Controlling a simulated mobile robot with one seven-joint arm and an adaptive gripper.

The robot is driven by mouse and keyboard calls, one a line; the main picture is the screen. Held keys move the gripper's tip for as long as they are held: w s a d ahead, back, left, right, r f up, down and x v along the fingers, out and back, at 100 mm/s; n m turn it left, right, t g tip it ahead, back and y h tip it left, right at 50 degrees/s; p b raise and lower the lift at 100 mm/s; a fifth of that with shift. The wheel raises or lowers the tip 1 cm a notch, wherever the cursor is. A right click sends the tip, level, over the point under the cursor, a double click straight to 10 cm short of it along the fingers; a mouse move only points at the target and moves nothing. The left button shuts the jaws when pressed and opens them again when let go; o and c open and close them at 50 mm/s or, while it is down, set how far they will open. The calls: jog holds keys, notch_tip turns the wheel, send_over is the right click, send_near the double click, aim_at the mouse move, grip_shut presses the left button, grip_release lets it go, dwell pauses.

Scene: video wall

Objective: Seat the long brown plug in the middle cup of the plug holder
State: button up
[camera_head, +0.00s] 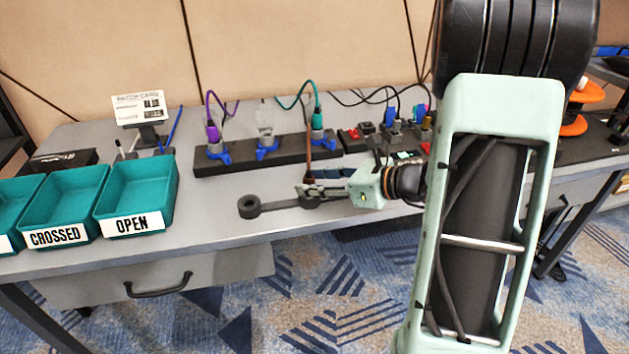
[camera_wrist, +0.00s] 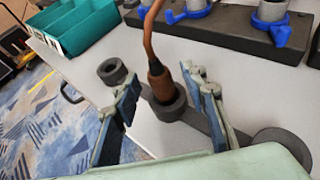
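The long brown plug (camera_wrist: 159,84) stands nearly upright with its brown cable rising from its top. Its lower end is inside the ring of the plug holder's middle cup (camera_wrist: 170,109); how deep it sits is hard to tell. The dark holder also shows an empty-looking end cup (camera_wrist: 112,71) and a round dark end (camera_wrist: 283,143) at lower right, partly hidden by my gripper. My gripper (camera_head: 312,188) is open, with one finger on each side of the plug and visible gaps between. In the head view the plug (camera_head: 309,179) is small and partly hidden by the fingers.
Teal bins (camera_head: 137,192) stand at the left. More cables and plugs (camera_head: 394,122) crowd the right. The grey table front (camera_head: 215,230) is clear.

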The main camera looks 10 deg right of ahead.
jog(key=v, duration=1.2)
jog(key=shift+f, duration=0.1)
